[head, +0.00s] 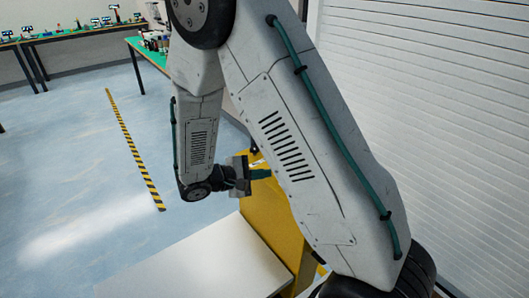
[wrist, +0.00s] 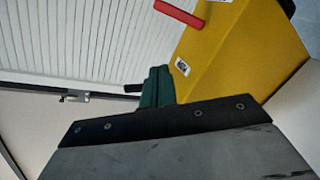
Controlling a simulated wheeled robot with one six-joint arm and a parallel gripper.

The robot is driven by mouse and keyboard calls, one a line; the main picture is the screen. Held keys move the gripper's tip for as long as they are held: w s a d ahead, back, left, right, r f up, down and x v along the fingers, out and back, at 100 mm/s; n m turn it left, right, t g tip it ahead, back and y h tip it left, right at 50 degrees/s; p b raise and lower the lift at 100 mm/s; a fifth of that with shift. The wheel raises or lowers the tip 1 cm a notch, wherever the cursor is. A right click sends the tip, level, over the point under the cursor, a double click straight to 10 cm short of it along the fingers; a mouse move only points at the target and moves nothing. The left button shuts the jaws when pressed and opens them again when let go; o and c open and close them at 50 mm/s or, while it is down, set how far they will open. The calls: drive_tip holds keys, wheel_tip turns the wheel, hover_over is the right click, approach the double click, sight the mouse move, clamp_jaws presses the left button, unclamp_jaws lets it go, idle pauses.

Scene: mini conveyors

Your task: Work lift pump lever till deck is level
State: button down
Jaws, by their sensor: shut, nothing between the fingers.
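My gripper (head: 262,174) is at the upper edge of the yellow lift housing (head: 268,222) in the head view. Its green fingers (wrist: 156,88) are together and empty in the wrist view. The yellow housing (wrist: 232,48) stands just beyond and to the right of them there. A red bar (wrist: 178,12), perhaps the pump lever, sticks out from the housing, apart from the fingers. A short black piece (wrist: 132,88) shows just left of the fingers; I cannot tell what it is. The pale deck (head: 200,268) lies left of the housing; I cannot judge its level.
A white slatted shutter (head: 440,110) rises on the right, and it also fills the upper left of the wrist view (wrist: 80,45). Green-topped benches (head: 85,31) stand far back. A yellow-black floor stripe (head: 133,148) crosses open blue floor on the left.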

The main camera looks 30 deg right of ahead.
drive_tip(key=w+a+f+t+h, duration=0.1)
drive_tip(key=w+t, duration=0.6)
drive_tip(key=w, duration=0.3)
drive_tip(key=shift+w+a+f, duration=0.3)
drive_tip(key=shift+a, duration=0.1)
drive_tip(key=x, duration=0.9)
drive_tip(key=shift+d+r, duration=0.1)
drive_tip(key=shift+d, duration=0.2)
drive_tip(key=shift+s+d, duration=0.2)
drive_tip(key=shift+d, duration=0.1)
drive_tip(key=shift+s+r, duration=0.25)
drive_tip(key=shift+s, duration=0.55)
drive_tip(key=shift+s+r, duration=0.25)
drive_tip(key=shift+s, duration=0.55)
